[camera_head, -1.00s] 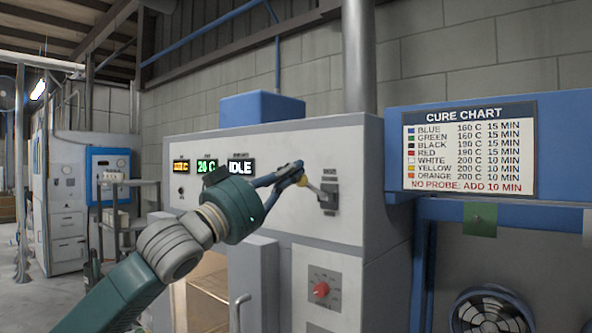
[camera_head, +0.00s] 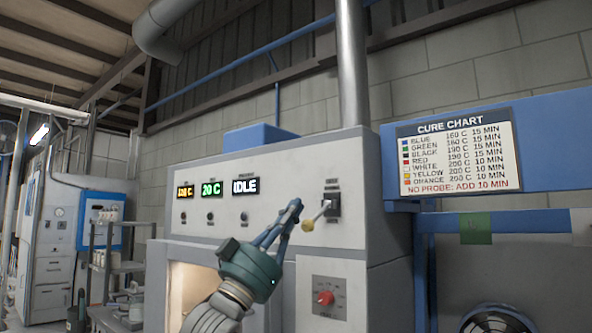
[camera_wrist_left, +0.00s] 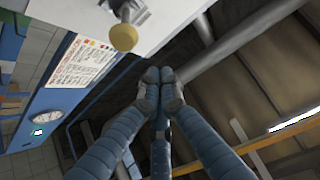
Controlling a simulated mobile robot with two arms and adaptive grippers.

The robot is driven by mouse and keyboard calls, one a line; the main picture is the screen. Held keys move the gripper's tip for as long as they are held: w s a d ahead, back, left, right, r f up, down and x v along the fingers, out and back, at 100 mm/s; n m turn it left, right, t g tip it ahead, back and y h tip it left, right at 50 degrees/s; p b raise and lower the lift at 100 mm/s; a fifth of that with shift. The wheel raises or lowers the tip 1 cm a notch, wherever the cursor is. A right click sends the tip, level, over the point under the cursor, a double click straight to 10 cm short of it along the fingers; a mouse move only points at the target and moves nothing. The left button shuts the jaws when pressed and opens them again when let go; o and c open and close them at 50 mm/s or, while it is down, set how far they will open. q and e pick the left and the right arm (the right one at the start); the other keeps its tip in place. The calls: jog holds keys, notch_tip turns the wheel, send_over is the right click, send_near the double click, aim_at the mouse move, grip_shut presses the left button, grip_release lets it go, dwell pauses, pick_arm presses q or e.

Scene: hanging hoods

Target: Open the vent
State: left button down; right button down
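A lever with a yellow round knob (camera_head: 307,225) projects from a dark bracket (camera_head: 332,205) on the upper right of the grey oven's front panel. The lever tilts down and to the left from the bracket. My left gripper (camera_head: 296,205) is just above and left of the knob in the head view, with its blue fingertips together and nothing between them. In the left wrist view, the closed fingertips (camera_wrist_left: 160,76) are apart in the picture from the knob (camera_wrist_left: 124,38). The label by the bracket is too small to read. My right gripper is not in view.
The grey panel has three displays, one reading IDLE (camera_head: 245,186), and a red dial (camera_head: 324,298) below the lever. A cure chart (camera_head: 459,157) hangs on a blue frame at right. A vertical pipe (camera_head: 352,70) rises behind the oven.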

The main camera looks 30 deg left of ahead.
pick_arm(q)
jog(key=v, duration=1.2)
jog(key=shift+s+r, duration=0.1)
dwell(0.4)
